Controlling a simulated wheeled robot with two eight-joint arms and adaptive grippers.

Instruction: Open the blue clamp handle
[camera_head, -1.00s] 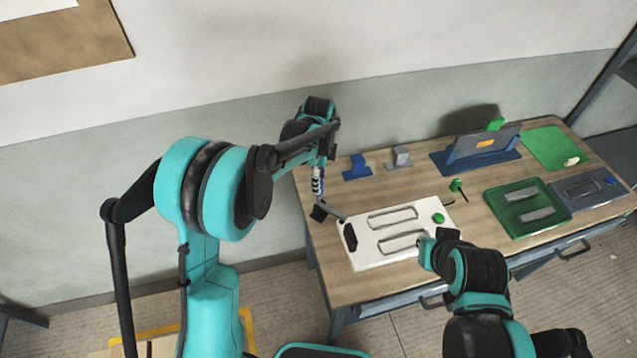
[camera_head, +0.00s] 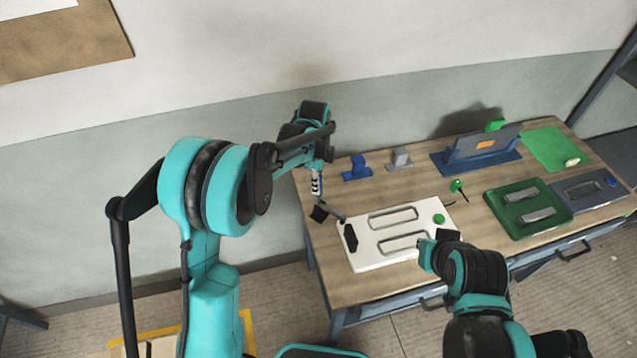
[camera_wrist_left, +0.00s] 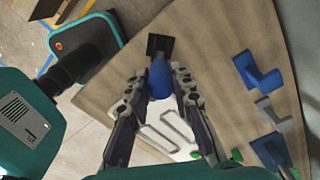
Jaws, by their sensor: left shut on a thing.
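The blue clamp handle (camera_wrist_left: 160,80) stands between the fingers of my left gripper (camera_wrist_left: 160,88) in the left wrist view, and the fingers are shut on it. In the head view my left gripper (camera_head: 317,184) is at the left end of the table, beside the white mould plate (camera_head: 385,258). A dark clamp arm runs from below the gripper toward a black block (camera_head: 350,237) on the plate's left end. The handle is mostly hidden in the head view. My right gripper (camera_head: 437,243) is over the plate's right front corner; its finger opening is unclear.
A blue bracket (camera_head: 357,168) and a grey bracket (camera_head: 400,158) stand along the table's back edge. A blue stand (camera_head: 477,157), a green tray (camera_head: 516,226), a grey tray (camera_head: 589,201) and a green mat (camera_head: 555,146) occupy the right side.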

